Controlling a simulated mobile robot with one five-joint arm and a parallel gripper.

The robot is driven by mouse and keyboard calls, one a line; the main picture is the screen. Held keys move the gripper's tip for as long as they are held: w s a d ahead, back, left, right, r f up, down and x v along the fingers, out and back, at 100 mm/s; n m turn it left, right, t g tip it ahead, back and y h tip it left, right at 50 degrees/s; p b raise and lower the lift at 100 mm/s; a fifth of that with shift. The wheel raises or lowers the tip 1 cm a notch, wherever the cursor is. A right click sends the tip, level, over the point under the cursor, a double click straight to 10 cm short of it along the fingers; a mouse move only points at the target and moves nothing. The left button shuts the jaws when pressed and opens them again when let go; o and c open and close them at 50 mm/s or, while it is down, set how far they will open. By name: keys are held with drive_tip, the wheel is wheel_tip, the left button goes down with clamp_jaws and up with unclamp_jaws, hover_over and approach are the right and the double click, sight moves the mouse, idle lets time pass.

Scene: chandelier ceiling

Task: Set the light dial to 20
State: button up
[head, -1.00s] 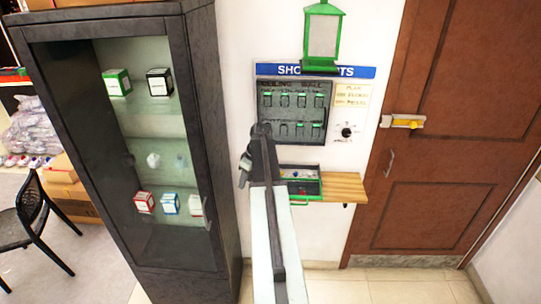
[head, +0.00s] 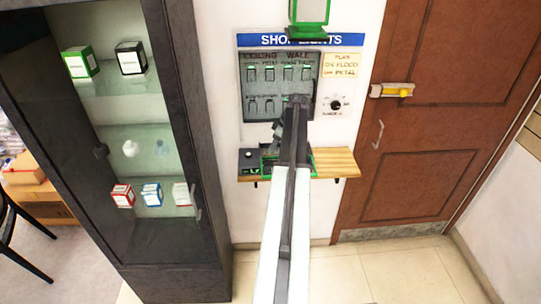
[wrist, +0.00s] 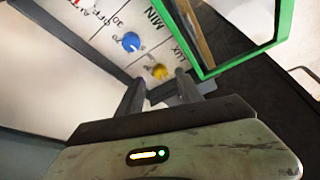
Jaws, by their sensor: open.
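In the wrist view, a pale panel carries a blue knob (wrist: 131,41) and a yellow knob (wrist: 160,72). Printed words near them include OFF, AUTO, 30, MIN and LUX. The yellow knob lies by the LUX lettering, just beyond and between my fingertips. My gripper (wrist: 158,88) is open and empty, with no clear contact. Any 20 mark and the knob's exact setting are too small to read. In the head view, my arm hides most of a green-edged unit (head: 266,165) on the wooden shelf (head: 335,163). A separate black dial (head: 336,104) is on the wall.
A green frame (wrist: 240,35) stands close to the right of my fingers in the wrist view. A switch board (head: 262,75) hangs above the shelf. A dark glass cabinet (head: 190,200) stands at left, a brown door (head: 440,60) at right. The floor between is clear.

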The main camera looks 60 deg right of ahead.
drive_tip(key=shift+b+x, duration=0.45)
drive_tip(key=shift+x, duration=0.7)
drive_tip(key=shift+r, duration=0.1)
clamp_jaws()
drive_tip(key=shift+w, duration=0.1)
